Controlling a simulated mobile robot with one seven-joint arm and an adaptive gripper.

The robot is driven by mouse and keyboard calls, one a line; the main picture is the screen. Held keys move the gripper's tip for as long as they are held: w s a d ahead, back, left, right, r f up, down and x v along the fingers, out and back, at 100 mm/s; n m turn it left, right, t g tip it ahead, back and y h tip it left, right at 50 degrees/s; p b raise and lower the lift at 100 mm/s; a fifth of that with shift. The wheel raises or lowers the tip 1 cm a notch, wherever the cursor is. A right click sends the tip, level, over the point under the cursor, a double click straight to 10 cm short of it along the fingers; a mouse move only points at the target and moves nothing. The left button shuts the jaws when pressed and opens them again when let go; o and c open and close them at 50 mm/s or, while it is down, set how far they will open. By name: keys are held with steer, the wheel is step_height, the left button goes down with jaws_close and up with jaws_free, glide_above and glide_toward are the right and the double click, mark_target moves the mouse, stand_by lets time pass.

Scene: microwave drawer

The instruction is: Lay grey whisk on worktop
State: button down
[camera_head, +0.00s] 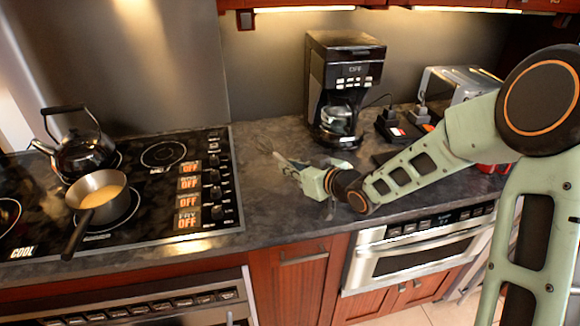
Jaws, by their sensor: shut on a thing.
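The grey whisk (264,146) is small and faint in the head view, its wire end pointing up and left over the dark worktop (270,215). My gripper (283,165) is shut on the whisk. It reaches in from the right, over the worktop between the stove and the coffee maker. The whisk's handle is mostly hidden by the fingers. I cannot tell whether the whisk touches the worktop or is held just above it.
A coffee maker (344,88) stands behind to the right. A stove (150,210) with a kettle (82,152) and a saucepan (97,188) lies left. A toaster (455,84) is at the back right. The worktop in front of my gripper is clear.

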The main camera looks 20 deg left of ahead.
mark_target(291, 199)
steer(key=shift+f+b, duration=3.9)
steer(key=shift+f, duration=0.5)
steer(key=c, duration=1.6)
jaws_free()
steer(key=o, duration=0.6)
steer(key=shift+c, duration=0.2)
